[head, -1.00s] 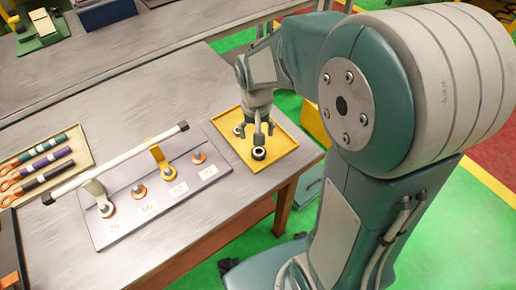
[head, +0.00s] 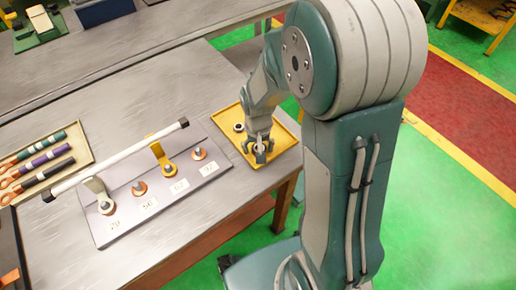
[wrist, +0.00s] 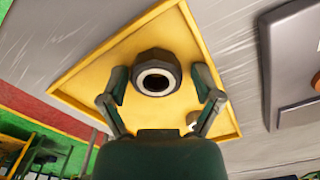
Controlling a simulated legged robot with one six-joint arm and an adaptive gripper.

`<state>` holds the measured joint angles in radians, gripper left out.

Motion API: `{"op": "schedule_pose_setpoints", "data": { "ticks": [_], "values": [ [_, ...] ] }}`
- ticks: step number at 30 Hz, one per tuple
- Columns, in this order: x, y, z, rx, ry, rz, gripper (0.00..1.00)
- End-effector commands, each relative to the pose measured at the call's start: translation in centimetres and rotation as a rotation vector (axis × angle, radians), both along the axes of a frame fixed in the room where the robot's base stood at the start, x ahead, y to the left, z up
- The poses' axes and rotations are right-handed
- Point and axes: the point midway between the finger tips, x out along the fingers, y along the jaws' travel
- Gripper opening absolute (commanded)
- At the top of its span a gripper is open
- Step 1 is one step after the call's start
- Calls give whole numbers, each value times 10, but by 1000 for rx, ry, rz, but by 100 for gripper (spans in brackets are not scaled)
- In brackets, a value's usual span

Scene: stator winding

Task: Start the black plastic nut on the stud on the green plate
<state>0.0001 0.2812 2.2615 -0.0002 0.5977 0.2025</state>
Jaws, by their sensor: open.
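A black nut (wrist: 153,57) with a pale ring round its bore lies on the yellow tray (wrist: 95,75). In the wrist view it sits between the two fingers of my gripper (wrist: 160,80), which are spread with a gap on each side. In the head view my gripper (head: 261,152) is low over the tray and mostly hides this nut. A second nut (head: 239,127) lies on the tray to its upper left.
A white rod (head: 120,160) runs above the stud plate on a grey and a yellow bracket. A tray of coloured handles (head: 40,160) lies at the left. A green fixture (head: 42,25) stands on the back bench. Bare tabletop lies behind the stud plate.

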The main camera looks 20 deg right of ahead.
Motion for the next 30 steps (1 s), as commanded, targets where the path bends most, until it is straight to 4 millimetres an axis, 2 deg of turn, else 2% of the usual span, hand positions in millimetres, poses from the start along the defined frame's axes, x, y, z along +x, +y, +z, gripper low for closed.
{"op": "schedule_pose_setpoints", "data": {
  "ticks": [4,5,6,8,9,16,30],
  "values": [
    [-1,0,0,0,2,0,83],
    [-1,0,0,0,1,0,74],
    [-1,0,0,0,1,0,56],
    [-1,0,0,0,2,0,29],
    [0,0,0,0,1,0,23],
    [-1,0,2,0,2,0,23],
    [0,0,35,0,-1,0,22]
  ]
}}
